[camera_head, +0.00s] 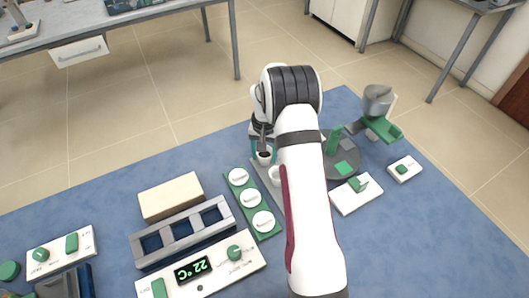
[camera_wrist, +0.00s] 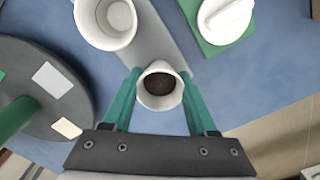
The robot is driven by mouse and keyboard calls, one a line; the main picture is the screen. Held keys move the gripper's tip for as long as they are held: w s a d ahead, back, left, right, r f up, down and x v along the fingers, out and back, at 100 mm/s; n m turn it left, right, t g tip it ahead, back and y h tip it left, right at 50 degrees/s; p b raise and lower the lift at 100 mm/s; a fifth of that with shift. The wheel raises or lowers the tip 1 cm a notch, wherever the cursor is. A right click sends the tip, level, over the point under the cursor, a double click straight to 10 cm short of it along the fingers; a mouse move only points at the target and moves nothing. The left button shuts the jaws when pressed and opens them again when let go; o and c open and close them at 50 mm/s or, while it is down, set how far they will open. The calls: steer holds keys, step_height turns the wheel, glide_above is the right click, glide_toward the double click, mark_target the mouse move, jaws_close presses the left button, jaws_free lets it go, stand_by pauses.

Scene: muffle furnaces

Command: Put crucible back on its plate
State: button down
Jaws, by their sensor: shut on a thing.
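A small white crucible (camera_wrist: 160,104) with dark contents sits upright between the green fingers of my gripper (camera_wrist: 160,82), which is shut on it. In the head view the crucible (camera_head: 264,158) shows under my gripper (camera_head: 263,152), partly hidden by my arm. A grey plate (camera_wrist: 157,45) runs beneath; the held crucible is over or at its near end. I cannot tell whether it touches the plate. A larger white crucible (camera_wrist: 106,38) stands on the plate's other part; the head view shows it (camera_head: 275,175) partly behind my arm.
A green board (camera_head: 265,202) with white round lids lies beside the plate. A dark round turntable (camera_head: 344,174) with a green post is on the other side. A metal rack (camera_head: 184,232), a temperature controller (camera_head: 200,276) and a beige block (camera_head: 171,196) stand to the left.

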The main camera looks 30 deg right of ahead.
steer(key=shift+f, duration=0.15)
jaws_free()
step_height(320, 180, up, 8)
stand_by(0.8)
steer(key=s+a+r+n+y, duration=0.1)
steer(key=s+a+r, duration=1.25)
steer(key=s, duration=0.25)
steer(key=s+a, duration=0.3)
steer(key=s, duration=0.5)
steer(key=s+a+f+n, duration=0.1)
steer(key=s+a, duration=0.2)
steer(key=s, duration=0.4)
steer(key=shift+s+f+y, duration=0.25)
steer(key=shift+s+y, duration=0.1)
steer(key=shift+y, duration=0.05)
